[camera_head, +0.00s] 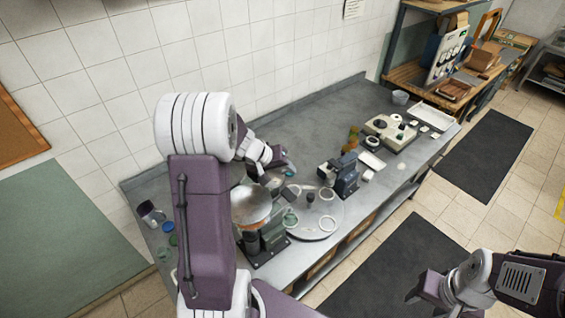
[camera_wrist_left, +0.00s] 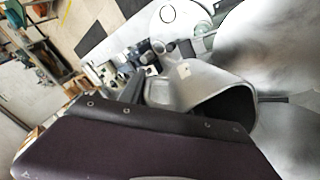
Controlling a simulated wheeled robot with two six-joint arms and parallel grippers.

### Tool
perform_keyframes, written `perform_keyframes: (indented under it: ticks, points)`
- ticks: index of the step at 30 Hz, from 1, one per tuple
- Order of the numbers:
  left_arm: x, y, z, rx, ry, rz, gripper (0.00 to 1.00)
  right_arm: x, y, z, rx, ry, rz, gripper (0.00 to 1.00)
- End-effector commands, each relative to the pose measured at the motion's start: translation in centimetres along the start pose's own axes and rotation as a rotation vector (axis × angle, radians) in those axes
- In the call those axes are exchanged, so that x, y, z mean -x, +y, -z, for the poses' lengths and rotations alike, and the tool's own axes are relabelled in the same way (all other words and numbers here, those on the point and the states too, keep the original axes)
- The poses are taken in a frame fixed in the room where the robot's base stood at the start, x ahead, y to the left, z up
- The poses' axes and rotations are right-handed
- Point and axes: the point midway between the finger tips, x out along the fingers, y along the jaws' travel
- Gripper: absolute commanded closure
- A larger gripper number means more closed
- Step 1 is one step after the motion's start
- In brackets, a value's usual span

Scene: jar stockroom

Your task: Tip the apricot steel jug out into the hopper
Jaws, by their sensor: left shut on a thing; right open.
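My left gripper (camera_head: 276,157) is over the bench behind the hopper, its arm crossing in front of much of the left side. In the left wrist view the left gripper is shut on a grey steel jug (camera_wrist_left: 178,88). The jug is tilted, with its wide mouth to the right and a dark inside; I cannot tell what is in it. The hopper is a round steel pan (camera_head: 251,200) with a brownish-orange tint, on a dark machine, partly hidden by my arm. A blurred pale metal surface fills the right of the wrist view. My right gripper (camera_head: 425,287) is open and empty, over the floor.
A round steel turntable (camera_head: 316,222) with pale rings lies right of the hopper. A blue-grey device (camera_head: 345,175) stands behind it. A cream scale (camera_head: 390,132) and white tray (camera_head: 432,116) are further right. A mug (camera_head: 150,212) and small coloured lids are at left.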

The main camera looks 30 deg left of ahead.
Motion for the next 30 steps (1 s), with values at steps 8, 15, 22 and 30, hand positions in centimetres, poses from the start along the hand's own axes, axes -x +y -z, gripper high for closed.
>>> perform_keyframes:
  ticks: [8,15,22,30]
  points:
    - [0.5,0.3,0.2,-0.003,-0.072,0.084,1.00,3.7,-0.1,0.4,0.000,0.000,0.000,0.49]
    - [1.0,0.2,0.2,-0.013,-0.165,0.193,1.00,2.9,-0.1,0.3,0.000,-0.001,0.000,0.49]
    - [2.4,0.0,0.0,-0.014,-0.317,0.379,1.00,3.3,-0.1,0.3,0.000,0.000,0.000,0.49]
    - [3.3,-0.3,-0.1,-0.008,-0.393,0.476,1.00,3.2,-0.1,0.3,0.000,0.000,0.000,0.49]
